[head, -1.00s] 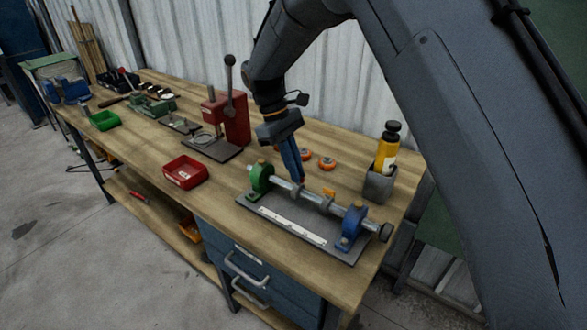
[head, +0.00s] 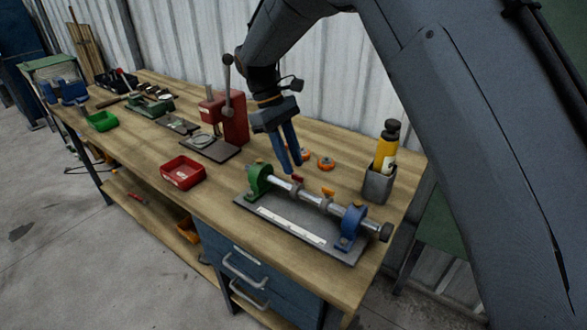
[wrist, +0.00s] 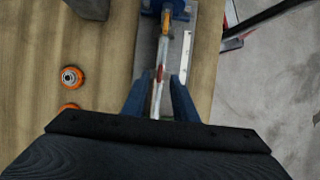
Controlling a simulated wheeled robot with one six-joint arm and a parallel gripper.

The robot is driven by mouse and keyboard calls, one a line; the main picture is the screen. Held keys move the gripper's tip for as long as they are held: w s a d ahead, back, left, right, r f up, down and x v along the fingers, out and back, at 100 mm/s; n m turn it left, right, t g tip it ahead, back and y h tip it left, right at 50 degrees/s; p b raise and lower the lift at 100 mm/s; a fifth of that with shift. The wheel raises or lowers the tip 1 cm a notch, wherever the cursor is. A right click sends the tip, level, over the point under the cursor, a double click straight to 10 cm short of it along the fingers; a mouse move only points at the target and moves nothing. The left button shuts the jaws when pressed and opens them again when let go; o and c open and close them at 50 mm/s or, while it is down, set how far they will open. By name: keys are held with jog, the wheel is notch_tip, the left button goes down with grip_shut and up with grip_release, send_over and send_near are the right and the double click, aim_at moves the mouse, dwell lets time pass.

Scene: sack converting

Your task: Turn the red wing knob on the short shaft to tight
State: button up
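The short shaft (head: 312,194) is a grey metal rod lying across a green support (head: 259,180) and a blue support (head: 352,222) on a dark base plate. The red wing knob (head: 297,178) sits on the shaft towards the green support. In the wrist view the red knob (wrist: 160,73) shows edge-on, just ahead of the fingertips. An orange wing knob (head: 328,191) sits farther along the shaft. My gripper (head: 293,168) is open and empty, its blue fingers just above and behind the red knob. In the wrist view the fingers (wrist: 160,81) stand apart on either side of the shaft line.
Orange round pieces (head: 326,164) lie behind the shaft. A grey holder (head: 378,187) with a yellow bottle (head: 386,150) stands to the right. A red press (head: 228,115) and a red tray (head: 184,172) are to the left. The bench front is clear.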

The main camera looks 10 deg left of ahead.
jog(key=shift+b+v, duration=0.65)
jog(key=shift+v, duration=1.9)
jog(key=s+d+f+m+y, duration=0.1)
jog(key=d+f+m, duration=0.15)
jog(key=d, duration=0.75)
jog(key=s+d+f+m+y, duration=0.15)
jog(key=d+m, duration=0.25)
jog(key=d, duration=0.6)
jog(key=s+d+f+m+t, duration=0.1)
jog(key=s+d+f+m, duration=0.1)
jog(key=s+d, duration=0.5)
jog(key=s+d+f+m+t+y, duration=0.1)
jog(key=s+d+f+m+t, duration=0.1)
jog(key=s+d+m, duration=0.3)
jog(key=s+d, duration=0.3)
jog(key=shift+s+d+f+b, duration=0.25)
jog(key=shift+d+f+b, duration=0.05)
jog(key=shift+y, duration=0.25)
